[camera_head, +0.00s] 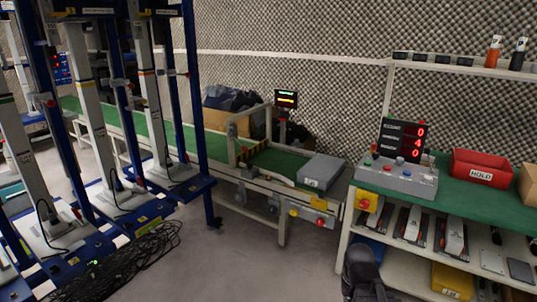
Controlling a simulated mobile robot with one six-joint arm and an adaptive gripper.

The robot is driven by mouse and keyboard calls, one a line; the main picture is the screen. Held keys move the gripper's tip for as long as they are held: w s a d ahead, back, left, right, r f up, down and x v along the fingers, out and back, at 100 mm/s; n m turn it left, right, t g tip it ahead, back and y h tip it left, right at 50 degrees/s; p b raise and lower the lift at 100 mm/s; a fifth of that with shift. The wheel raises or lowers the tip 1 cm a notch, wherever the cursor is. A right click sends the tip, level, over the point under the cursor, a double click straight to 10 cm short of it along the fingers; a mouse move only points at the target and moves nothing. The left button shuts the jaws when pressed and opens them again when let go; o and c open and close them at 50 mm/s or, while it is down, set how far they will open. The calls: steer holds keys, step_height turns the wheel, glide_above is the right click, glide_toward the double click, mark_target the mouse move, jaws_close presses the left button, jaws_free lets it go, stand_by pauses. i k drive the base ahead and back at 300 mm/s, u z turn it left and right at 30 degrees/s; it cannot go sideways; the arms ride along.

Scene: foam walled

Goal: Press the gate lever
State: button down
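I cannot single out the gate lever for certain. A grey control box (397,176) with several small coloured buttons and knobs stands on the green-topped bench at right. A dark rounded part at the bottom, right of centre, looks like a link of my arm. No gripper fingers show, so I cannot see whether my gripper is open or shut. That dark part is in front of the bench, apart from the control box in the picture.
A grey lidded box (321,171) sits at the conveyor's near end. A red HOLD bin (482,169) stands on the bench (440,198), right of a red-digit display (403,141). Blue-framed racks (200,100) and black cables (115,262) crowd the left. Grey floor (235,262) is clear between.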

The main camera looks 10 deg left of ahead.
mark_target(244, 149)
steer(key=z, duration=0.25)
steer(key=k, duration=0.55)
steer(key=z, duration=0.65)
steer(key=k, duration=0.45)
steer(key=z, duration=0.35)
steer(key=i, duration=0.6)
steer(key=u, duration=0.5)
steer(key=i, duration=0.7)
steer(key=u, duration=1.1)
steer(key=i, duration=0.95)
steer(key=u, duration=0.55)
